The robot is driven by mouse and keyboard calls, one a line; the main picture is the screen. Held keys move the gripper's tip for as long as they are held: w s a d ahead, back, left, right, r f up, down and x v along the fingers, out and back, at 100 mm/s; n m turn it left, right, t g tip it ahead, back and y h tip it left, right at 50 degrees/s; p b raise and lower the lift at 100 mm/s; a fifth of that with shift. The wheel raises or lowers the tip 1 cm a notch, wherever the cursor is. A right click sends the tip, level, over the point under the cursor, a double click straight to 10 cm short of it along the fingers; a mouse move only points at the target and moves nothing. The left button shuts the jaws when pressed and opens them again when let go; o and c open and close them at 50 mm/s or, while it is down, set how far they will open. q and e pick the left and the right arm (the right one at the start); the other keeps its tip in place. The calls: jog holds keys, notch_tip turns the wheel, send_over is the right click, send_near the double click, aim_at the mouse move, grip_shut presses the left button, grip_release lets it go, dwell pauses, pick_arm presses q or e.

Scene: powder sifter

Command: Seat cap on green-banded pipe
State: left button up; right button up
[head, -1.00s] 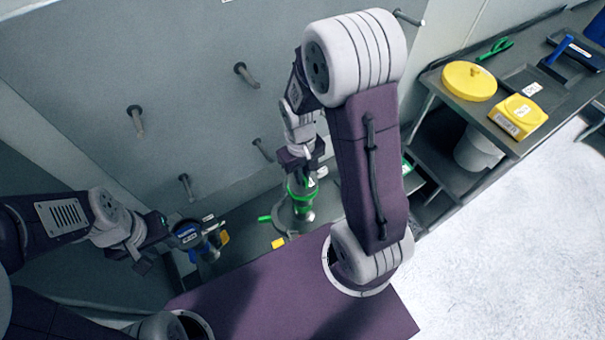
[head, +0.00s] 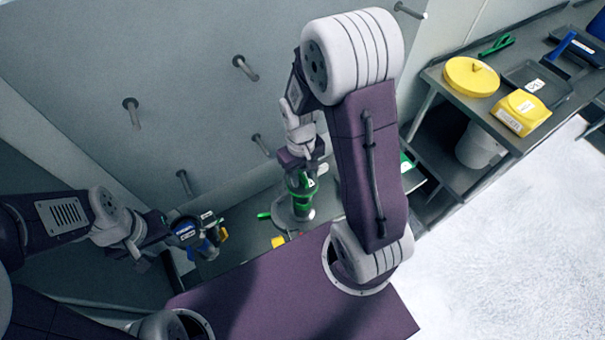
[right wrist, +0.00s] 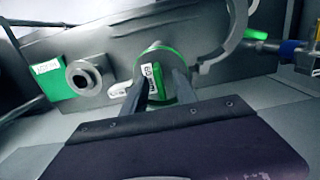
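In the head view my right gripper (head: 300,160) points down over a green and grey upright piece (head: 300,205), which I take as the green-banded pipe. In the right wrist view my right gripper (right wrist: 163,85) has its two dark fingers on either side of a green cap-like part with a white label (right wrist: 152,72). The fingers appear closed on it. The line between cap and pipe is too small to see, so I cannot tell whether the cap is seated. My left gripper (head: 160,228) is beside a blue-banded fitting (head: 187,232); its finger gap is unclear.
A green handle (head: 264,216) and a yellow piece (head: 278,241) lie near the pipe. Pegs (head: 244,68) stick out of the grey wall panel. A shelf at right holds a yellow round lid (head: 471,77) and a yellow box (head: 521,112). Open floor lies at right.

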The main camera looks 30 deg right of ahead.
aim_at(302, 174)
jog(key=shift+r, duration=0.1)
jog(key=r, duration=0.4)
jog(key=r+b, duration=0.1)
jog(key=r, duration=0.4)
jog(key=shift+w, duration=0.2)
jog(key=shift+f, duration=0.1)
